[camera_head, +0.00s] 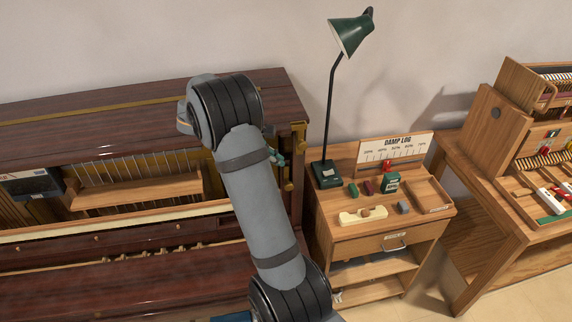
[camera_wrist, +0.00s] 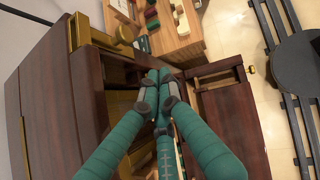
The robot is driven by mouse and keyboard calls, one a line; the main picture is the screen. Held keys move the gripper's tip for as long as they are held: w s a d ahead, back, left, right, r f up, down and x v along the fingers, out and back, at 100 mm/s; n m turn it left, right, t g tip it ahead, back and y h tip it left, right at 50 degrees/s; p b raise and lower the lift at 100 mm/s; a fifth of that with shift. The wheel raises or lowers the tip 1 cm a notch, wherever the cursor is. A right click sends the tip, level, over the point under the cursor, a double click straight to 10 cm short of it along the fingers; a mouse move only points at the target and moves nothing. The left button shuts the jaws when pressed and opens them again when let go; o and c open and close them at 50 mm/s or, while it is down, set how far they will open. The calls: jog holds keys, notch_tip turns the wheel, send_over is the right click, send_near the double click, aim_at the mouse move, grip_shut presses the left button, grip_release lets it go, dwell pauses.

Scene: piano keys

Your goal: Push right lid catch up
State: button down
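The upright piano (camera_head: 120,140) has brass fittings at its right end. A brass catch-like piece (camera_head: 290,172) shows just right of my arm. In the wrist view a brass piece with a round knob (camera_wrist: 124,36) stands at the top, beyond my fingertips and apart from them. My gripper (camera_head: 276,159) is mostly hidden behind my arm in the head view. In the wrist view my teal fingers (camera_wrist: 158,98) converge with their tips together, and nothing shows between them. They are over the piano's right end, beside its dark wooden side.
A wooden side table (camera_head: 340,233) with a green lamp (camera_head: 349,36), small blocks and a damp log board (camera_head: 395,148) stands close right of the piano. A workbench (camera_head: 480,170) is farther right. A dark round stool (camera_wrist: 298,65) shows in the wrist view.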

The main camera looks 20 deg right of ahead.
jog(key=v, duration=0.4)
jog(key=shift+s+a+r, duration=0.15)
jog(key=shift+r, duration=0.15)
jog(key=s+a+f+b+x, duration=0.1)
jog(key=b+x, duration=0.1)
jog(key=x, duration=0.7)
jog(key=shift+w+f, duration=0.4)
